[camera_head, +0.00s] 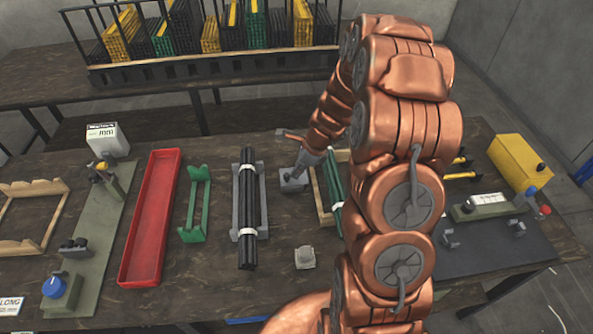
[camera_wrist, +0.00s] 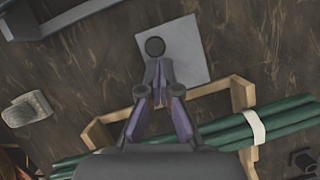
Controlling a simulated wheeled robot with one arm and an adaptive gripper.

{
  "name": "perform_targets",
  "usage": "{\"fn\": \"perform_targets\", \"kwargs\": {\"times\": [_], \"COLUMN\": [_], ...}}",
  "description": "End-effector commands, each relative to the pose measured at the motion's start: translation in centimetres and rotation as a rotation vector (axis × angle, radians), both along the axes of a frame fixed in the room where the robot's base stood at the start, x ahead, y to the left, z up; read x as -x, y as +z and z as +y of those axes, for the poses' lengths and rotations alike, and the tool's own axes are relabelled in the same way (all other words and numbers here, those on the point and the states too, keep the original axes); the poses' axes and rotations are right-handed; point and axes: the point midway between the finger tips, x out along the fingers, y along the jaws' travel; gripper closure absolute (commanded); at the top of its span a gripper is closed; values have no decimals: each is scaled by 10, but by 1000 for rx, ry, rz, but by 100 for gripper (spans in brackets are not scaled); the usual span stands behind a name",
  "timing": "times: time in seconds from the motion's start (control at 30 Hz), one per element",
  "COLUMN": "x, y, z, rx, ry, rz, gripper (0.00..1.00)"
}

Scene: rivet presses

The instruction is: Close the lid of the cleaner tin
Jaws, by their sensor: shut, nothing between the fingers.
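A small grey square block (camera_head: 292,183), which may be the cleaner tin, stands on the table between the black rods and the green rods. In the wrist view its flat grey top (camera_wrist: 190,58) shows a dark round spot near one corner. I cannot tell whether this is a knob or an opening, nor how the lid stands. My gripper (camera_head: 304,163) is at this block, pointing down. In the wrist view my gripper (camera_wrist: 159,86) is shut and empty, its fingertips over the block's near edge, close to the round spot. Contact is unclear.
Black rods (camera_head: 247,210) lie in a grey holder to the left; green rods (camera_wrist: 265,122) rest in a wooden cradle beside my gripper. A small pale block (camera_head: 305,257) sits nearer the front. A green rack (camera_head: 195,205) and red tray (camera_head: 150,220) lie further left.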

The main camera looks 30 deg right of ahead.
Motion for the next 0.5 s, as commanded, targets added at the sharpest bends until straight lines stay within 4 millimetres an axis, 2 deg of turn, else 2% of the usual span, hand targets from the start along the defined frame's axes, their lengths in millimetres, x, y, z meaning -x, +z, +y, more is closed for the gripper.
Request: {"fn": "perform_targets", "kwargs": {"times": [0.5], "x": [-3], "y": [1], "z": [-6], "rx": [-1], "ry": [1], "rz": [1], "gripper": [100]}}
